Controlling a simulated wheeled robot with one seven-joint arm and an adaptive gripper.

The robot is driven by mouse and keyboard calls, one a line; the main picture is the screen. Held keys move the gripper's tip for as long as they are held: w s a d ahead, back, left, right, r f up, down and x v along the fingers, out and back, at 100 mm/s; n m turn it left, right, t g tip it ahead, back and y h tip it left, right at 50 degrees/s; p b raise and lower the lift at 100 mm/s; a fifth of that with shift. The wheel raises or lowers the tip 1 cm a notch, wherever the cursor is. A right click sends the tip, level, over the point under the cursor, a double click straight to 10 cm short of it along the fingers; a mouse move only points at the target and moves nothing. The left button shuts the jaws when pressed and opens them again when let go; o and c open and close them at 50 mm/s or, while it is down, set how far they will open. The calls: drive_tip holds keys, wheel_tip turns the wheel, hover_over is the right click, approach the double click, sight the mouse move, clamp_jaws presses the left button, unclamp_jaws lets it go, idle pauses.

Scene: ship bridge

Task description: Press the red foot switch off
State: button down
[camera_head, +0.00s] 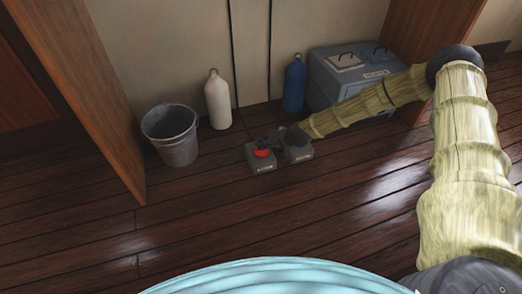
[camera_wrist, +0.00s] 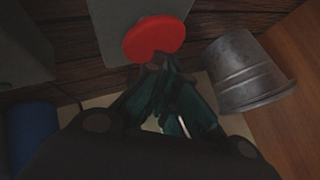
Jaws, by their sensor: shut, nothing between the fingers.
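The red foot switch (camera_head: 262,153) is a grey box with a round red button on top, standing on the floor near the wall. In the wrist view its red button (camera_wrist: 155,38) shows at the top centre. My gripper (camera_head: 255,143) is shut and empty, with its fingertips at the near edge of the red button in the wrist view (camera_wrist: 158,62). They look very close to it or touching; I cannot tell which. A second grey box (camera_head: 300,155) stands just right of the red switch, its top mostly hidden by my gripper and wrist.
A grey metal bucket (camera_head: 172,135) and a white bottle (camera_head: 217,100) stand to the left. A blue bottle (camera_head: 294,84) and a grey chest (camera_head: 345,75) stand by the wall. A wooden panel (camera_head: 85,90) rises at left. The front floor is clear.

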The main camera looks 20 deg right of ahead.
drive_tip(key=shift+r, duration=0.1)
drive_tip(key=shift+r+p, duration=2.2)
drive_tip(key=shift+r, duration=0.75)
